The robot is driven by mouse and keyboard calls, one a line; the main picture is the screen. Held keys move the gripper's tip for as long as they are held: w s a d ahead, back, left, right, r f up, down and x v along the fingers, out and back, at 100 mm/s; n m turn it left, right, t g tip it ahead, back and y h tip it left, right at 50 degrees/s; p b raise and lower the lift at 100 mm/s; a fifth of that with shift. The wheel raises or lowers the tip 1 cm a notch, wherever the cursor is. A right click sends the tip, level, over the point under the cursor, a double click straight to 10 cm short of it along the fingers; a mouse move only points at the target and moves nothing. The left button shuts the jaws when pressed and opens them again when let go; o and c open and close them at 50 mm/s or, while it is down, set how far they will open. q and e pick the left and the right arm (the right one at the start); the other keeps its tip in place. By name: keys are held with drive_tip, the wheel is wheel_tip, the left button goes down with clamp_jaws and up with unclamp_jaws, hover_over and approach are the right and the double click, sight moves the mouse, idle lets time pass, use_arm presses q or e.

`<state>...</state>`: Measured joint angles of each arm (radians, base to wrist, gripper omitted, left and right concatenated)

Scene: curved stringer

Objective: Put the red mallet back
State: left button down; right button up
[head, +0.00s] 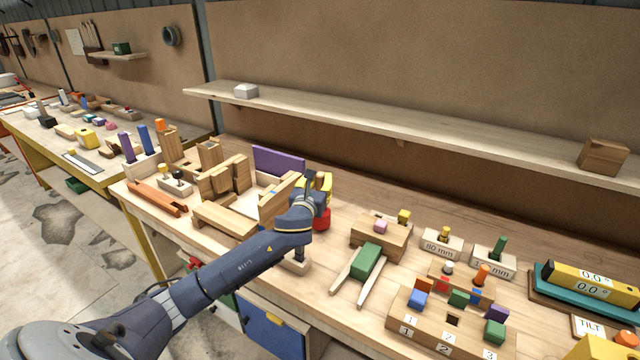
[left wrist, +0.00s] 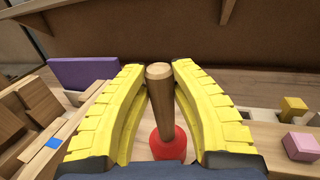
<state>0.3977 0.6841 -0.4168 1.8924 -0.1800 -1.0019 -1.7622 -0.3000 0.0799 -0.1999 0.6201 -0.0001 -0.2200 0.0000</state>
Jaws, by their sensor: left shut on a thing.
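The red mallet has a red head (head: 322,220) and a wooden handle (left wrist: 161,100). In the left wrist view the handle stands up between the two yellow fingers of my left gripper (left wrist: 160,85), and the red head (left wrist: 168,145) is below them. My left gripper (head: 319,186) is shut on the mallet. In the head view the gripper and wrist hide most of the mallet. I cannot tell whether the head touches the bench. My right gripper is not in view.
A purple board (head: 279,161) and several wooden blocks stand left of the gripper. To the right are a wooden block with a pink cube (head: 380,226), a green block on two rails (head: 367,261) and a numbered block (head: 442,325). A shelf (head: 420,137) runs behind.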

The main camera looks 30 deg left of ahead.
use_arm(q)
drive_tip(key=shift+f, duration=0.7)
drive_tip(key=c, duration=1.2)
unclamp_jaws()
drive_tip(key=shift+c, duration=0.2)
drive_tip(key=v, duration=1.2)
drive_tip(key=shift+d, duration=0.1)
